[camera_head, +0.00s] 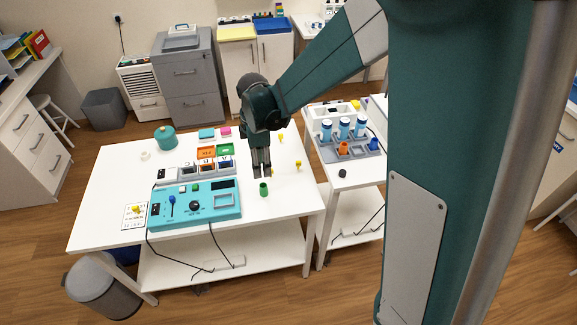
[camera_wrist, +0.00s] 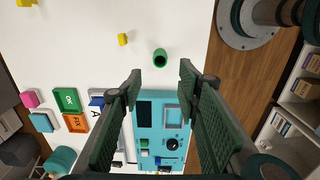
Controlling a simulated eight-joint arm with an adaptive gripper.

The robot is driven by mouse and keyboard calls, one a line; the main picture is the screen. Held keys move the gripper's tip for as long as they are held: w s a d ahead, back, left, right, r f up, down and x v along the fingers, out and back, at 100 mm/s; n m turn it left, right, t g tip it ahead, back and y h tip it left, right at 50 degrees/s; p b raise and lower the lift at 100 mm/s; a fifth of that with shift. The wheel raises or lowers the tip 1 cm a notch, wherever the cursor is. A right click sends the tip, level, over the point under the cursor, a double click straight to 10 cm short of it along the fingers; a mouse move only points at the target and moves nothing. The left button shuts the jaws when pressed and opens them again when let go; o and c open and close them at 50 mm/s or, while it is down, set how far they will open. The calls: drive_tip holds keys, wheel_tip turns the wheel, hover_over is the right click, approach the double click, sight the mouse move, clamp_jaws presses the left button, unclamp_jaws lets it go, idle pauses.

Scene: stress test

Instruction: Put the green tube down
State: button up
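The green tube (camera_head: 264,189) stands upright on the white table (camera_head: 292,205), near its right side, just right of the teal control box. In the wrist view the green tube (camera_wrist: 160,58) shows its dark open top, just beyond and between the fingertips, with bare table around it. My gripper (camera_head: 262,174) points down above the table, right behind the tube in the head view. In the wrist view my gripper (camera_wrist: 160,72) has its fingers wide apart with nothing between them. The tube appears apart from both fingers.
A teal control box (camera_head: 195,205) with knobs and cables sits left of the tube. A side table (camera_head: 340,180) holds a grey rack with blue-capped tubes.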

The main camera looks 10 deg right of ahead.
drive_tip(key=s+d+r+m+t, duration=0.2)
drive_tip(key=s+d+r+m, duration=0.4)
drive_tip(key=s+r, duration=0.25)
drive_tip(key=s+d+r+m+t, duration=0.3)
drive_tip(key=s+d+r+m, duration=0.35)
drive_tip(key=s+r, duration=0.2)
drive_tip(key=s+d+r+m+t, duration=0.1)
drive_tip(key=s+d+m, duration=0.3)
drive_tip(key=s, duration=0.4)
drive_tip(key=shift+r+m+t, duration=0.3)
drive_tip(key=shift+m+t, duration=0.3)
drive_tip(key=shift+m, duration=0.15)
drive_tip(key=shift+s, duration=0.1)
